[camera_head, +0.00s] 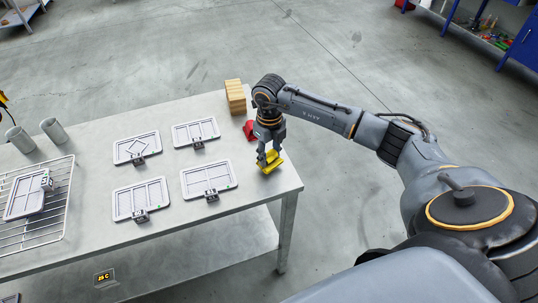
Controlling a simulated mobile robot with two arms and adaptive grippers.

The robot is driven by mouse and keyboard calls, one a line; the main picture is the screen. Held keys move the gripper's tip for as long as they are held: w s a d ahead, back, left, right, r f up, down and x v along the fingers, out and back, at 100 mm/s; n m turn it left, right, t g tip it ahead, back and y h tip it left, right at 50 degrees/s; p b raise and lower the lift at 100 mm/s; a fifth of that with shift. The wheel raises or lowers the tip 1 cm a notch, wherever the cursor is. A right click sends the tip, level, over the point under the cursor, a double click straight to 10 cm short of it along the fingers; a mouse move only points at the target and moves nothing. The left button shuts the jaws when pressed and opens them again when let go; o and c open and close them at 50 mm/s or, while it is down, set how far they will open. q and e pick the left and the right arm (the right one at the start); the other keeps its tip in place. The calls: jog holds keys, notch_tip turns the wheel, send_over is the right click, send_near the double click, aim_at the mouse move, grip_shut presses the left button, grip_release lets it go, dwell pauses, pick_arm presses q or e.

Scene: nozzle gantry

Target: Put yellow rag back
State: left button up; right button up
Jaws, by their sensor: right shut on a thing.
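The yellow rag (270,162) is at the right end of the grey table (150,255), below my right gripper. My right gripper (268,158) points down and is shut on the yellow rag. I cannot tell whether the rag touches the table top. A red rag (249,130) lies just behind and left of the gripper, partly hidden by it. My left gripper is not in view.
A wooden block stack (235,97) stands at the table's back right corner. Several white framed plates, one of them here (208,180), lie left of the gripper. A wire rack (35,225) and two grey cups (53,130) are at the left.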

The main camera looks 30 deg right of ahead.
jog(key=shift+f, duration=0.8)
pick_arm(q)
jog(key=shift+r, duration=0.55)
pick_arm(e)
jog(key=shift+a+f, duration=0.1)
jog(key=shift+f, duration=0.2)
jog(key=o, duration=1.1)
jog(key=shift+r, duration=0.1)
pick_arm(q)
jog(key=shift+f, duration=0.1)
